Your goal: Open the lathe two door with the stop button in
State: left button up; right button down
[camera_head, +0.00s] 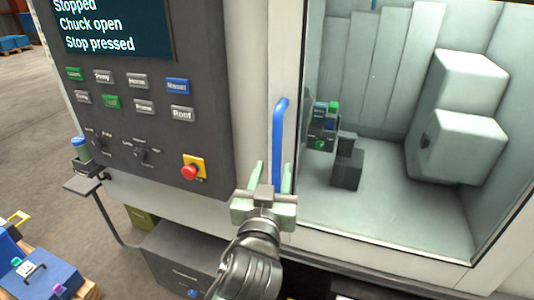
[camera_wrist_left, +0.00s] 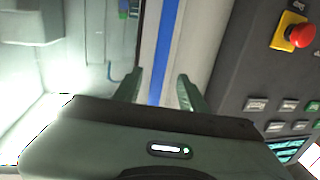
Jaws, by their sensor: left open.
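The lathe door has a blue vertical bar handle (camera_head: 279,140) beside its large window (camera_head: 385,215). The handle also runs between my fingers in the left wrist view (camera_wrist_left: 164,50). My left gripper (camera_head: 273,178) is open, with one finger on each side of the handle's lower part. I cannot tell whether either finger touches it. The red stop button (camera_head: 190,171) on its yellow plate is on the dark control panel (camera_head: 210,120), left of the handle; it also shows in the left wrist view (camera_wrist_left: 301,36). The panel screen (camera_head: 110,28) reads "Stopped", "Chuck open", "Stop pressed". My right gripper is not in view.
Inside the window are pale machine blocks (camera_head: 468,145) and a dark tool block (camera_head: 347,168). A dark drawer cabinet (camera_head: 180,262) stands below the panel. A small shelf with a blue-capped bottle (camera_head: 80,148) juts out left. A blue tray (camera_head: 40,272) sits at lower left. Open floor lies left.

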aim_at(276, 159)
pick_arm(q)
jog(key=w, duration=0.4)
jog(key=w+d, duration=0.1)
jog(key=w, duration=0.1)
jog(key=shift+w+f+b, duration=0.1)
jog(key=shift+w+b, duration=0.25)
grip_shut()
dwell(1.1)
